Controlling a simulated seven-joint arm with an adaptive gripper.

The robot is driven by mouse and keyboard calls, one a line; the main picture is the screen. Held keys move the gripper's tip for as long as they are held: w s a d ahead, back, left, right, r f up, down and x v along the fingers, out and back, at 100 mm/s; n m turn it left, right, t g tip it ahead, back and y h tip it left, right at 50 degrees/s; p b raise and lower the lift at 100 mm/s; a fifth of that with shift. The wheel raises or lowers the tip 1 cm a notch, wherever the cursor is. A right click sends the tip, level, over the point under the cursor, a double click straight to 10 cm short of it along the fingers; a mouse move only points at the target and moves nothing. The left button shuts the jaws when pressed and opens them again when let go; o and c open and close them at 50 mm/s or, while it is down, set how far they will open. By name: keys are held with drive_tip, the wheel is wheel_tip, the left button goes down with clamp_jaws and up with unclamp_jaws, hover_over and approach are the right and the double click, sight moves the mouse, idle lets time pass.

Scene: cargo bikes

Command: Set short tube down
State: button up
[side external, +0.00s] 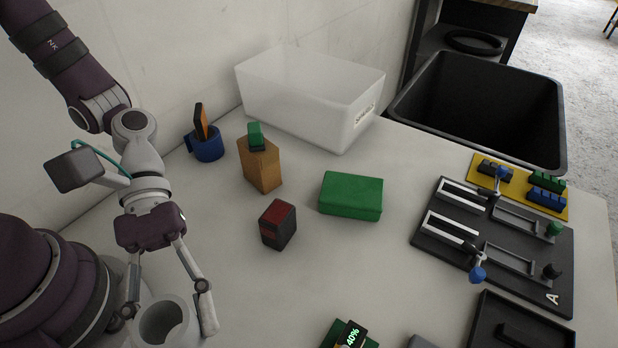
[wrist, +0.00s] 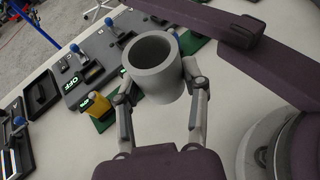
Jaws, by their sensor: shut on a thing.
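The short tube (wrist: 158,82) is a grey, open-ended hollow cylinder with a thick wall. In the wrist view it sits between the two fingers of my gripper (wrist: 160,95), which is shut on it. In the side external view the tube (side external: 168,322) is at the bottom left, open end up, between the fingertips of my gripper (side external: 168,308). Its lower part is cut off by the frame edge there, so I cannot tell whether it touches the table.
A black and red box (side external: 278,225), a green box (side external: 350,195) and a brown box (side external: 260,168) stand mid-table. A blue cup (side external: 207,146) and a translucent bin (side external: 300,110) are behind. A black fixture board (side external: 480,270) is right. The table front of the black and red box is clear.

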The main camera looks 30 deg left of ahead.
sight(374, 279)
wheel_tip(374, 279, up, 2)
drive_tip(key=shift+r, duration=0.15)
drive_tip(key=w+d+f+n+t+h, duration=0.1)
drive_tip(key=w+d+f+n+t, duration=0.1)
drive_tip(key=w+d+n+t, duration=0.1)
drive_tip(key=w+d+f+n+t+h, duration=0.1)
drive_tip(key=w+d+f+n+t, duration=0.1)
drive_tip(key=w, duration=0.6)
drive_tip(key=d+n+t, duration=0.1)
drive_tip(key=n+t, duration=0.1)
drive_tip(key=t, duration=0.1)
drive_tip(key=shift+f, duration=0.15)
drive_tip(key=w+n+t, duration=0.1)
drive_tip(key=w+d+n+t, duration=0.1)
drive_tip(key=w+d+r+n+t, duration=0.1)
drive_tip(key=w, duration=0.1)
drive_tip(key=shift+w+d, duration=0.1)
drive_tip(key=shift+d, duration=0.15)
drive_tip(key=w+d+r+n+t+y, duration=0.1)
drive_tip(key=w+d+r+n+t, duration=0.1)
drive_tip(key=w+r+n+t, duration=0.1)
drive_tip(key=shift+w+d+r+t+y, duration=0.25)
drive_tip(key=shift+w+t+y, duration=0.2)
drive_tip(key=shift+w, duration=0.35)
drive_tip(key=shift+n, duration=0.3)
wheel_tip(374, 279, down, 14)
drive_tip(key=shift+w+f, duration=0.1)
drive_tip(key=shift+f, duration=0.25)
